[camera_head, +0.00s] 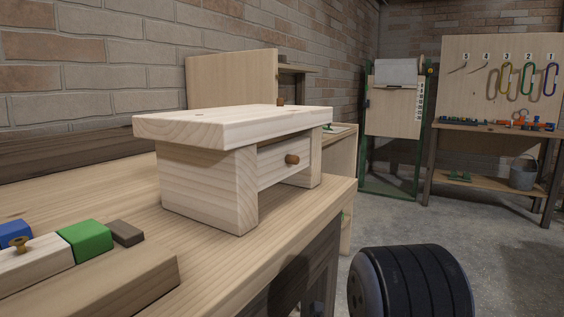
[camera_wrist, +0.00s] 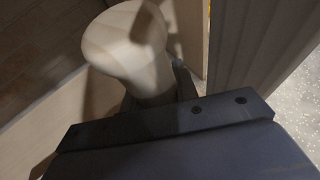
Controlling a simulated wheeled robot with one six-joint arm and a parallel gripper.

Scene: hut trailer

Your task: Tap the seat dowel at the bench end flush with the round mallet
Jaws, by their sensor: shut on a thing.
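A small pale wooden bench (camera_head: 235,126) stands upright on the workbench in the head view. A brown dowel (camera_head: 292,159) sticks out of the rail under its seat. Another small brown peg (camera_head: 280,101) stands up at the far edge of the seat top. My gripper (camera_wrist: 155,98) is seen only in the wrist view, shut on a pale wooden round mallet (camera_wrist: 125,38). The mallet's rounded end shows beyond the dark fingers; its lower part is hidden by the gripper. Neither dowel can be made out in the wrist view.
A brick wall (camera_head: 130,60) stands behind. A ribbed black part of mine fills the lower right.

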